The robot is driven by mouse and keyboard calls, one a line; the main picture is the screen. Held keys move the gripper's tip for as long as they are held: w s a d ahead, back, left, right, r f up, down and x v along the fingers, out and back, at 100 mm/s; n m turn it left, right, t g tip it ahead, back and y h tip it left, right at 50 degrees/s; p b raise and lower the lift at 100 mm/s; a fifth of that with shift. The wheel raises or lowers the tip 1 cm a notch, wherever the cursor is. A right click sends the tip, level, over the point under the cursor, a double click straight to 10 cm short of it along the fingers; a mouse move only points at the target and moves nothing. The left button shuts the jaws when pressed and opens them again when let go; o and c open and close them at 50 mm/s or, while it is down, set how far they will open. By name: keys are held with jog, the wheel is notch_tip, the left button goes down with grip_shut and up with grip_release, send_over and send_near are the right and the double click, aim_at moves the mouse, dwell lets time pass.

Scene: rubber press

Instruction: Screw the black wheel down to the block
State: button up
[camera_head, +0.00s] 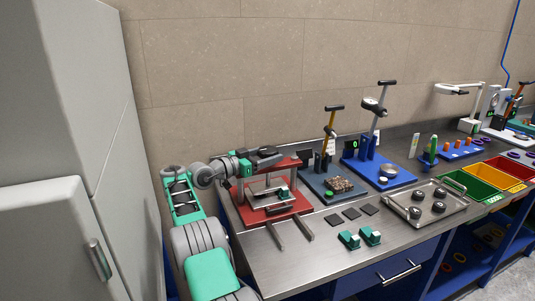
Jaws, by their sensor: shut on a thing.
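A red press stands on the steel bench left of the middle. Its black wheel (266,151) sits on top, above the red upper block (285,163). The gap between wheel and block is too small to judge here. My gripper (250,163) is at the left side of the wheel, reaching in from the left with its green and black end. It is shut on the wheel's rim, though the fingertips are small and partly hidden. Below the block, a dark plate (279,208) lies between the posts over the red base (256,220).
Right of the press stand a dark-based hand press (331,186) and a blue-based press (383,174). Dark square pads (351,213) and green-and-white parts (349,240) lie in front. A tray (459,208) holds several dark round parts. A grey cabinet (75,130) is close on the left.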

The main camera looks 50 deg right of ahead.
dwell(0.3)
jog(key=o, duration=1.2)
jog(key=shift+s+d, duration=0.1)
jog(key=shift+d, duration=0.05)
jog(key=shift+o, duration=1)
jog(key=shift+f+n+t+b, duration=0.15)
jog(key=shift+n+t+b, duration=0.15)
jog(key=shift+t+b, duration=0.3)
